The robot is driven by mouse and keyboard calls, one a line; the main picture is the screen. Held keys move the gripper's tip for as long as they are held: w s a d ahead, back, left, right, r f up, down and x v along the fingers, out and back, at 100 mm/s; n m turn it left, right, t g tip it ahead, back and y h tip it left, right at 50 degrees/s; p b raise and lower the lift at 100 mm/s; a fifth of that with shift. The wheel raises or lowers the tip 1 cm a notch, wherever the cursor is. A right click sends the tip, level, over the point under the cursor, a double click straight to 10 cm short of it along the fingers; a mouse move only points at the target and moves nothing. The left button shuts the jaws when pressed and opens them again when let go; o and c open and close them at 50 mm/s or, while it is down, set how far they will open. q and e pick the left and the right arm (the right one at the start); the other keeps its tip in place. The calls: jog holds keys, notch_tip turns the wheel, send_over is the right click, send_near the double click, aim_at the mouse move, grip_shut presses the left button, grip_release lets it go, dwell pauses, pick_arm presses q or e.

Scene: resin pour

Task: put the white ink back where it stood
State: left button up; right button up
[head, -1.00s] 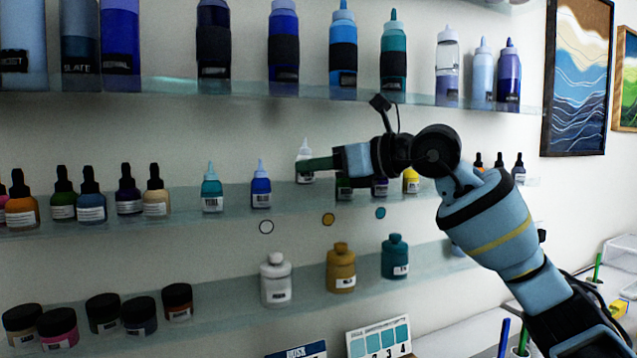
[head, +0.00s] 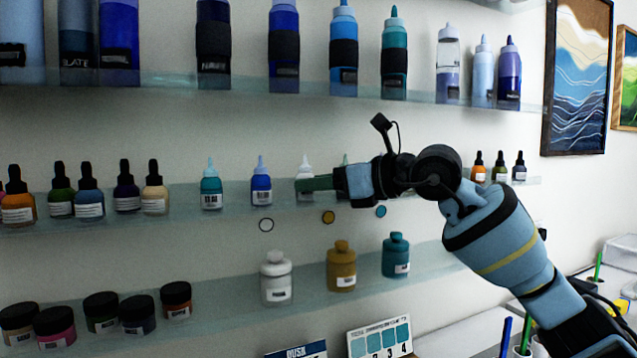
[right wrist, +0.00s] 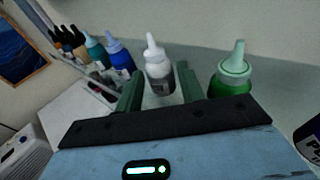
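The white ink (head: 305,168) is a small white bottle with a pointed white cap. It is upright at the middle shelf, level with its neighbours, between the blue ink bottle (head: 261,183) and a green-capped bottle mostly behind my arm. My left gripper is not in view.
The green-capped bottle (right wrist: 232,75) stands close beside one finger, and the blue bottle (right wrist: 120,58) stands on the other side. A teal bottle (head: 211,187) is further left. Large bottles line the upper shelf (head: 180,84); jars stand on the lower shelf (head: 220,293).

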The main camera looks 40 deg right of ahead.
jog(key=shift+r, duration=0.2)
jog(key=shift+s+d, duration=0.2)
pick_arm(q)
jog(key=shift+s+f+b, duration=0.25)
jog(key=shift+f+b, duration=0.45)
jog(key=shift+b, duration=0.05)
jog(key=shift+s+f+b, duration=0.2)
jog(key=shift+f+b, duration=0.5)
pick_arm(e)
jog(key=v, duration=1.1)
jog(key=shift+s, duration=0.3)
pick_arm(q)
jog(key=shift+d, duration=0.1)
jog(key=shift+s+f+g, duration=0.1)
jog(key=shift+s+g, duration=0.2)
